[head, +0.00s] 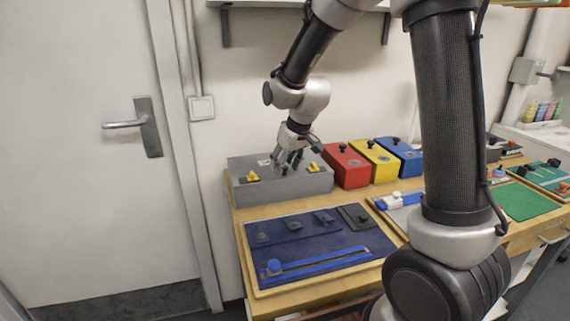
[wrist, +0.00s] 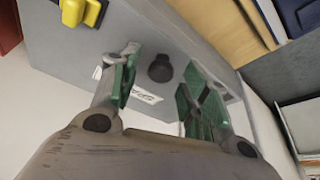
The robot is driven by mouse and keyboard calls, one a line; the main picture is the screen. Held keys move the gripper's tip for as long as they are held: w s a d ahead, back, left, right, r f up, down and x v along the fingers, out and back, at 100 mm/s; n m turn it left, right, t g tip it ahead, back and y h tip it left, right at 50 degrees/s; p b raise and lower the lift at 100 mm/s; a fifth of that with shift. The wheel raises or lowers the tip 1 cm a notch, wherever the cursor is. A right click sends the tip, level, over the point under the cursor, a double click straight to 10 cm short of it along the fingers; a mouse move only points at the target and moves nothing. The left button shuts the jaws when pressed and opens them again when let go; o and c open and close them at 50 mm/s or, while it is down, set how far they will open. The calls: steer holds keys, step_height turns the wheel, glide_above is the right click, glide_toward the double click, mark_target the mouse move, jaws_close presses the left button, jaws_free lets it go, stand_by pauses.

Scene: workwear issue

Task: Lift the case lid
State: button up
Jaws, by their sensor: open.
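The grey case (head: 245,194) stands at the back left of the bench, and its lid looks shut. Two yellow latches sit on it, a left one (head: 252,177) and a right one (head: 313,168). My gripper (head: 287,166) is just over the case top, pointing down between the latches. In the wrist view my gripper (wrist: 160,88) is open. A dark round knob (wrist: 160,68) on the lid shows between the green-padded fingers, with nothing visibly gripped. A yellow latch (wrist: 82,12) also shows there at the upper left. Whether the fingers touch the lid is unclear.
Red (head: 346,166), yellow (head: 375,160) and blue (head: 400,155) boxes with dark knobs stand right of the case. A dark blue mat (head: 300,253) with a blue bar lies in front. A shelf hangs on the wall above; a door is at left.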

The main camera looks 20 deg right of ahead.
steer(key=shift+f, duration=0.1)
jaws_close()
